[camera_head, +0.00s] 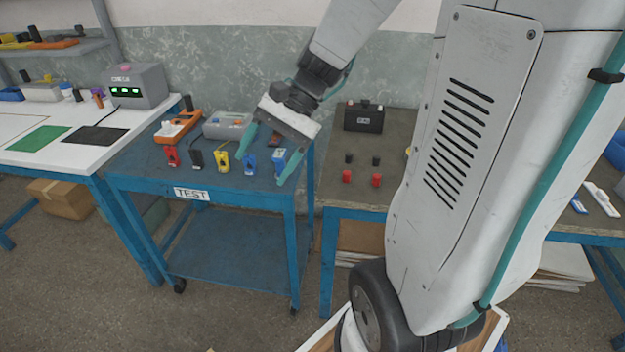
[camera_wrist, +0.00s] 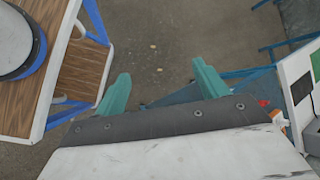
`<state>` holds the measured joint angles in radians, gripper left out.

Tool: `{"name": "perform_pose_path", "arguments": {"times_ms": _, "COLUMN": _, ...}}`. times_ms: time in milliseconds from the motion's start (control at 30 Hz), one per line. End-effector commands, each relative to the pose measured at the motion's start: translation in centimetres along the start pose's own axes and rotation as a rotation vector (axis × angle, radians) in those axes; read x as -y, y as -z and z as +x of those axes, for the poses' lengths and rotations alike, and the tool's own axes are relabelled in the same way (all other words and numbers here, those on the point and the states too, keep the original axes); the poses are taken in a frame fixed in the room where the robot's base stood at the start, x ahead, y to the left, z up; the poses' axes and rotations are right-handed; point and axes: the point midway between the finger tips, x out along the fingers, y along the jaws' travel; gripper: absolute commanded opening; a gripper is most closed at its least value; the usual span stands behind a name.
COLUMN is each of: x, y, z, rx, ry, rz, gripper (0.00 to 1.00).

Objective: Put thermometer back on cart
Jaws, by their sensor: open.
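The blue cart (camera_head: 235,225) with a "TEST" label (camera_head: 192,194) stands left of centre in the head view. My gripper (camera_head: 270,152) is open over the cart's right end, its teal fingers spread. A small blue-and-white object (camera_head: 279,160) shows between and behind the fingers; I cannot tell whether it is the thermometer. In the wrist view my gripper (camera_wrist: 160,80) has nothing between its fingertips. An orange handheld device (camera_head: 178,127) and a grey device (camera_head: 228,126) lie at the back of the cart. No thermometer can be identified for certain.
Red, black, yellow and blue clips (camera_head: 221,161) line the cart's front. A white bench (camera_head: 40,155) adjoins on the left. A grey-topped bench (camera_head: 345,190) on the right holds a black battery (camera_head: 363,117) and small red and black caps. White sticks (camera_head: 601,199) lie far right.

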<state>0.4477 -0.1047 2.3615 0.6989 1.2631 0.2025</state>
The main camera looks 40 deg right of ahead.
Motion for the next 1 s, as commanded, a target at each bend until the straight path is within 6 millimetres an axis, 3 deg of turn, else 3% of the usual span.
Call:
{"name": "perform_pose_path", "arguments": {"times_ms": 33, "x": -0.6, "y": -2.4, "z": 0.1, "rx": -0.035, "ry": -0.068, "rz": -0.11, "gripper": 0.72}}
{"name": "perform_pose_path", "arguments": {"times_ms": 100, "x": -1.9, "y": -4.9, "z": 0.1, "rx": -0.083, "ry": -0.165, "rz": -0.257, "gripper": 0.72}}
{"name": "perform_pose_path", "arguments": {"times_ms": 200, "x": -4.0, "y": -7.8, "z": -0.2, "rx": -0.157, "ry": -0.298, "rz": -0.464, "gripper": 0.72}}
{"name": "perform_pose_path", "arguments": {"times_ms": 333, "x": -6.7, "y": -10.2, "z": -1.1, "rx": -0.255, "ry": -0.448, "rz": -0.705, "gripper": 0.72}}
{"name": "perform_pose_path", "arguments": {"times_ms": 600, "x": -9.5, "y": -11.7, "z": -2.7, "rx": -0.387, "ry": -0.615, "rz": -0.976, "gripper": 0.72}}
{"name": "perform_pose_path", "arguments": {"times_ms": 1000, "x": -9.8, "y": -11.7, "z": -2.9, "rx": -0.399, "ry": -0.632, "rz": -0.996, "gripper": 0.72}}
